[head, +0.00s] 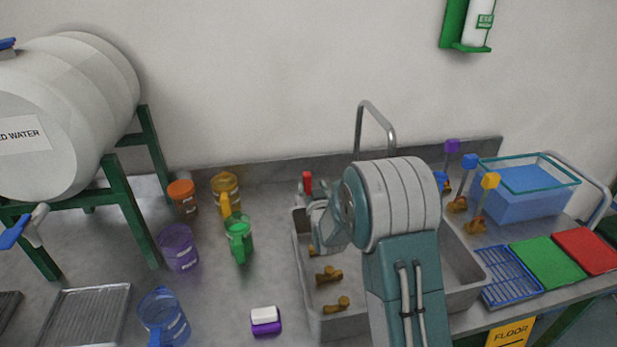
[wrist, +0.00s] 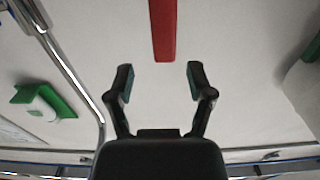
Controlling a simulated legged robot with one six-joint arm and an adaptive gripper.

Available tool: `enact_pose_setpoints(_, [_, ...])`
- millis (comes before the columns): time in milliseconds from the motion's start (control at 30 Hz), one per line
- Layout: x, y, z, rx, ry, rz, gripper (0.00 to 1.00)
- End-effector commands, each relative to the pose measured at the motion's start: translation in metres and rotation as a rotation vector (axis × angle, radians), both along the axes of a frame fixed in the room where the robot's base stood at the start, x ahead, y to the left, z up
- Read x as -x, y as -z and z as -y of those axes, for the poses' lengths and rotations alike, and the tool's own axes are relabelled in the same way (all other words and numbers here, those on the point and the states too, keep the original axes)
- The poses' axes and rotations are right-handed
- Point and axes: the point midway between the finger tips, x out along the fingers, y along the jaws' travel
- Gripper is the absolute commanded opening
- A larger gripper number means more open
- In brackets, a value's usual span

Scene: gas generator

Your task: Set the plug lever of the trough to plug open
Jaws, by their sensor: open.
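The trough (head: 304,280) is a grey sink basin set in the counter. A red lever (head: 307,182), which looks like the plug lever, stands upright at its back left edge. In the wrist view the red lever (wrist: 162,30) comes in from the top edge, roughly in line with the gap between my fingers and just beyond their tips. My gripper (wrist: 160,82) is open and empty, and no contact shows. In the head view my arm covers part of the trough, and I cannot make out the fingertips there. The lever's base is out of the wrist view.
A metal faucet (head: 377,120) arches behind the trough, right of the lever; its pipe (wrist: 75,70) shows in the wrist view. Brass fittings (head: 328,274) lie in the trough. A green jug (head: 239,238) and a yellow jug (head: 226,186) stand to the left. A blue bin (head: 525,192) stands right.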

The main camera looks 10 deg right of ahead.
Motion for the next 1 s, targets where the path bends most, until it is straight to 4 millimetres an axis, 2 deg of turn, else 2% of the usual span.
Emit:
enact_pose_setpoints(100, [-0.02,0.001,-0.001,0.0,-0.001,0.0,0.69])
enact_pose_setpoints(300, [-0.044,0.0,0.002,-0.002,0.0,0.0,0.69])
enact_pose_setpoints(700, [-0.051,0.0,0.0,-0.001,-0.001,0.0,0.69])
enact_pose_setpoints(767, [-0.051,0.0,0.0,-0.001,-0.001,0.0,0.42])
enact_pose_setpoints(800, [-0.051,0.0,0.0,-0.001,-0.001,0.0,0.24])
enact_pose_setpoints(867, [-0.051,0.0,0.0,-0.001,-0.001,-0.001,0.0])
enact_pose_setpoints(1000, [-0.051,0.0,0.0,-0.001,-0.002,0.0,0.0])
